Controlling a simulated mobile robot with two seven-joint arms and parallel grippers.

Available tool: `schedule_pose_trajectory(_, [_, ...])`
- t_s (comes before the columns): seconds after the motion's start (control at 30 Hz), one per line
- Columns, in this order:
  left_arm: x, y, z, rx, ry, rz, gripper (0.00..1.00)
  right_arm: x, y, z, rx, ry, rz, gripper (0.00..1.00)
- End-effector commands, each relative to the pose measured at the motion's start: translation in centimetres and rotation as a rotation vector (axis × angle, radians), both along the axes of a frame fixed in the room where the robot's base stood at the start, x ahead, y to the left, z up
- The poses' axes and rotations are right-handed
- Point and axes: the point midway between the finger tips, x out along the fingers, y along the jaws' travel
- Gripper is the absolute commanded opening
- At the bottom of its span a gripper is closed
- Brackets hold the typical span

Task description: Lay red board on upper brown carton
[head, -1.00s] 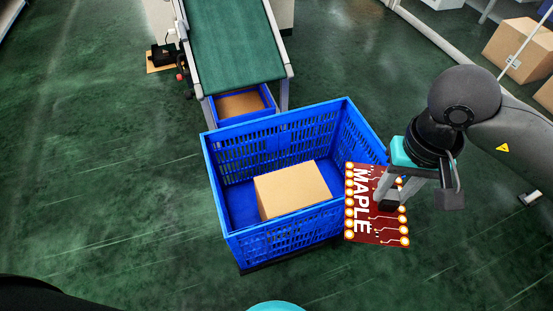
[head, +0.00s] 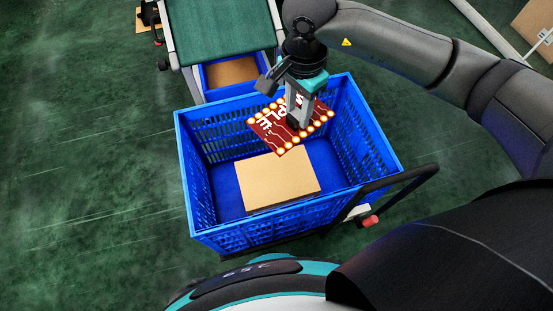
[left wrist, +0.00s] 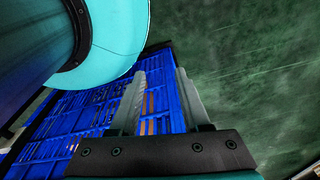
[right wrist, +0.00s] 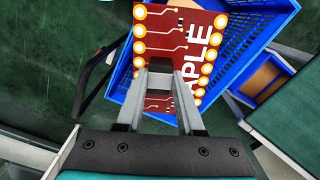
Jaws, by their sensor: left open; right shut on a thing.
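The red board (head: 284,127) has white "MAPLE" lettering and gold round pads along its edges. My right gripper (head: 297,121) is shut on it and holds it above the back right part of the blue crate. In the right wrist view the board (right wrist: 172,42) lies between and beyond the fingertips (right wrist: 162,68). The brown carton (head: 272,182) lies inside the crate, in front of and below the board, its top bare. Whether another carton lies under it cannot be told. My left gripper (left wrist: 163,85) is open and empty, with the crate's side beyond it.
The blue crate (head: 200,217) has high slotted walls and stands on a cart with a dark handle (head: 400,180). Behind it are a green conveyor (head: 222,30) and a smaller blue bin (head: 204,76) with brown cardboard. Open green floor lies to the left.

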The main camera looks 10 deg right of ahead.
Motion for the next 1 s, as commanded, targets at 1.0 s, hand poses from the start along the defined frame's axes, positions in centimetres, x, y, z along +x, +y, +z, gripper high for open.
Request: schedule_pose_trajectory(1.0, [10.4, -1.6, 3.7, -0.016, -0.112, 0.018, 0.47, 7.2, 1.9, -20.5, -0.003, 0.001, -2.202, 0.0])
